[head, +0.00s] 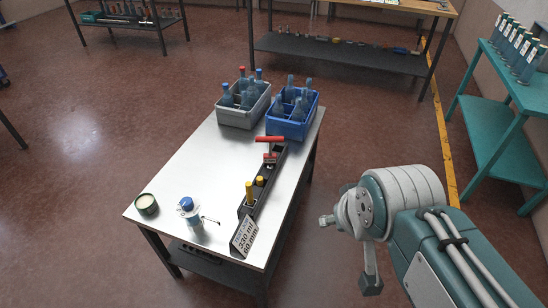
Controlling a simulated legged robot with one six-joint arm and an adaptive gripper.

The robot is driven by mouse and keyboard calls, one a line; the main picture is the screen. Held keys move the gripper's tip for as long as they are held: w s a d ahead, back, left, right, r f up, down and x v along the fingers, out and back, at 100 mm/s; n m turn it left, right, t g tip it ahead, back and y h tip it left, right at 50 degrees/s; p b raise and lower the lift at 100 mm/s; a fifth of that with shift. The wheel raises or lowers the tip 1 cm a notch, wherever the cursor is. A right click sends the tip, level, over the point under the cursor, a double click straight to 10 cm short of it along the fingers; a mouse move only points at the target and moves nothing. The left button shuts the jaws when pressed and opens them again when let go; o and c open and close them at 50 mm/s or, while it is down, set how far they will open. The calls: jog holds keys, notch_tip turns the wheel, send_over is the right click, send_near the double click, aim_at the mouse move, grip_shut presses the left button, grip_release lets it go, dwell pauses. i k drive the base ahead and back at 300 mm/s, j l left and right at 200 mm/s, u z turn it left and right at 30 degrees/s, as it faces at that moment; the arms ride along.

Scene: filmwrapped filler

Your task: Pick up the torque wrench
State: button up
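A black tool rack (247,208) runs along the right part of the steel-topped table (178,170). A tool with a red T-shaped handle (269,139) stands at its far end, with another red part (270,156) just below. I cannot tell for sure which of these is the torque wrench. My gripper (348,240) is right of the table, apart from the rack and the tools. It is seen partly from behind, and its finger opening is not clear.
A grey crate (236,118) and a blue crate (284,128) of bottles stand at the table's far end. A green tin (147,204), a blue-capped bottle (190,213) and a sign (244,237) are at the near end. A teal shelf (487,135) stands right. Open floor surrounds the table.

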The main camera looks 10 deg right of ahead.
aim_at(269, 159)
jog(key=l+u, duration=0.3)
jog(key=l, duration=0.3)
jog(key=l+u, duration=0.3)
jog(key=l, duration=0.3)
jog(key=i+l+u, duration=0.2)
jog(key=l, duration=0.15)
jog(key=i+l+u, duration=0.2)
jog(key=l, duration=0.15)
jog(key=i+l+u, duration=0.2)
jog(key=l, duration=0.2)
jog(key=i+l+u, duration=0.2)
jog(key=l, duration=0.2)
jog(key=i+l+u, duration=0.65)
